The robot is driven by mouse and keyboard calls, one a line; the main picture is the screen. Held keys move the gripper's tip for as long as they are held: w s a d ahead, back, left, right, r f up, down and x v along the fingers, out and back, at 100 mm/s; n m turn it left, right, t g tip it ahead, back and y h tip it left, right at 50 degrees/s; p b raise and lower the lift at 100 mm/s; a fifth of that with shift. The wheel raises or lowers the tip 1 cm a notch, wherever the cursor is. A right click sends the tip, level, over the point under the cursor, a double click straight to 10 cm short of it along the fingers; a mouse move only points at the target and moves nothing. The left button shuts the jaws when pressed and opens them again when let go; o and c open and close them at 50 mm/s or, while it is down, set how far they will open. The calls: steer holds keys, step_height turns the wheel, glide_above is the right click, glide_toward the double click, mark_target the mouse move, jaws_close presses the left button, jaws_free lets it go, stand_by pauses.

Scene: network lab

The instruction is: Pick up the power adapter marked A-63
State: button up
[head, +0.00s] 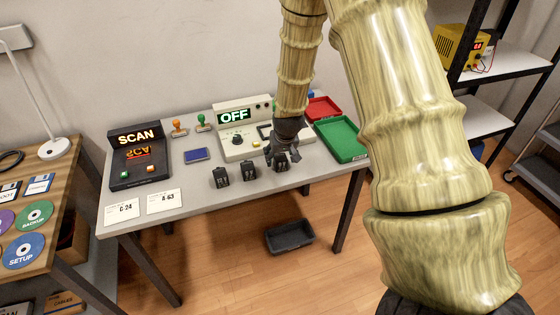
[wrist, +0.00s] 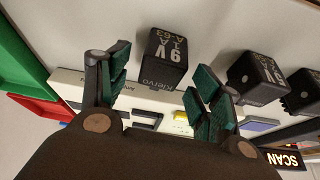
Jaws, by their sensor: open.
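The power adapter marked A-63 (wrist: 163,57) is a black block with white print reading 9V, A-63 and Klervo. In the wrist view it shows between and beyond my fingertips; I cannot tell whether either finger touches it. In the head view it is the rightmost of three black adapters (head: 282,162), partly hidden by my gripper (head: 275,153). My gripper, also in the wrist view (wrist: 160,78), is open with its green-padded fingers apart. The other two adapters, the middle one (head: 249,170) and the left one (head: 221,177), stand to its left on the grey table (head: 200,203).
Behind the adapters is a cream device with an OFF display (head: 235,116). Green (head: 341,139) and red (head: 321,108) trays lie at the right.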

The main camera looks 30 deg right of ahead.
steer(key=shift+x, duration=0.85)
steer(key=c, duration=1.2)
steer(key=shift+r, duration=0.15)
